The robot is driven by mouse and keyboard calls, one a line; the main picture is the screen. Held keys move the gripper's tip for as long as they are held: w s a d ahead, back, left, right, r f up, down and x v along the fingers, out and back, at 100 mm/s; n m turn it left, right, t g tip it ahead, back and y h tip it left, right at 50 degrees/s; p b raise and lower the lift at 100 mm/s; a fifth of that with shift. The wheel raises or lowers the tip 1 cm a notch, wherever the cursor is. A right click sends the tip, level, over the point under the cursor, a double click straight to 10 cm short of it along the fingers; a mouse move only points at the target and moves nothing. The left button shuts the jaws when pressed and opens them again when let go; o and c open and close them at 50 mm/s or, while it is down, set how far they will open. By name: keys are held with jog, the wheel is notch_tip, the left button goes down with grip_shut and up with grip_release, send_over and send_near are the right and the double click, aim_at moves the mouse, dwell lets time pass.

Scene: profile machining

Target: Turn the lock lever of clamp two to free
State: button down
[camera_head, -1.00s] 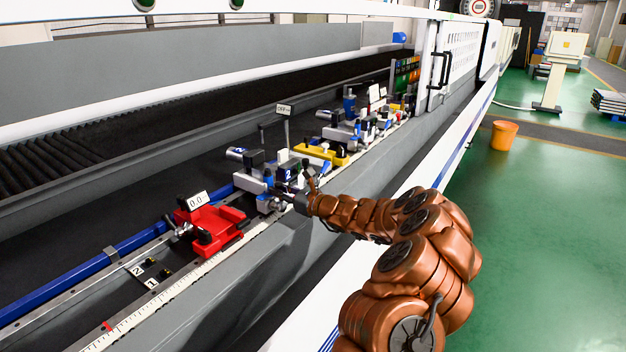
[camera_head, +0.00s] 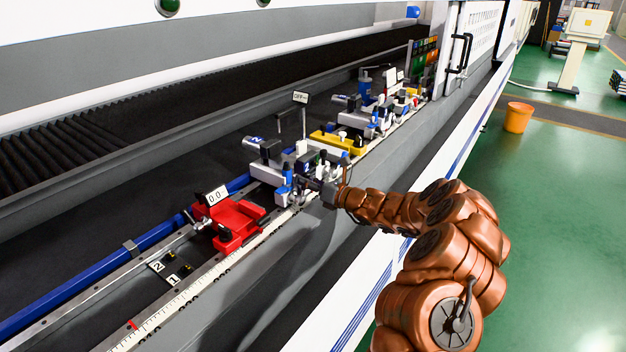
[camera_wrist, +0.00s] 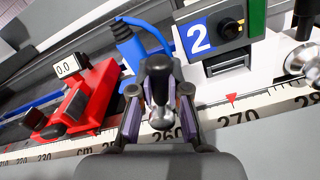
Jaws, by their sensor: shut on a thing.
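Clamp two is the white and grey unit on the rail, marked by a blue "2" plate (camera_wrist: 199,37) in the wrist view. Its grey-white body (camera_head: 265,172) stands mid-rail in the head view. My gripper (camera_wrist: 160,92) is at its front, low beside the scale, and also shows in the head view (camera_head: 324,188). Its fingers are closed around a small lever (camera_wrist: 159,70) with a dark knob and a metal lower end, left of the plate. This looks like the lock lever. Its exact angle is hard to tell, and the fingers partly hide it.
A red stop unit (camera_head: 236,222) with a "0.0" display sits on the rail to the left. A blue handle (camera_wrist: 124,33) is close to my left finger. A yellow unit (camera_head: 338,141) stands farther along the rail. The scale (camera_wrist: 235,117) runs beneath my gripper.

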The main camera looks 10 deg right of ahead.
jog(key=shift+a, duration=0.1)
jog(key=c, duration=1.1)
grip_release()
jog(key=shift+s+d, duration=0.1)
jog(key=shift+d, duration=0.15)
jog(key=v, duration=1.1)
jog(key=shift+s+d, duration=0.15)
jog(key=shift+s, duration=0.2)
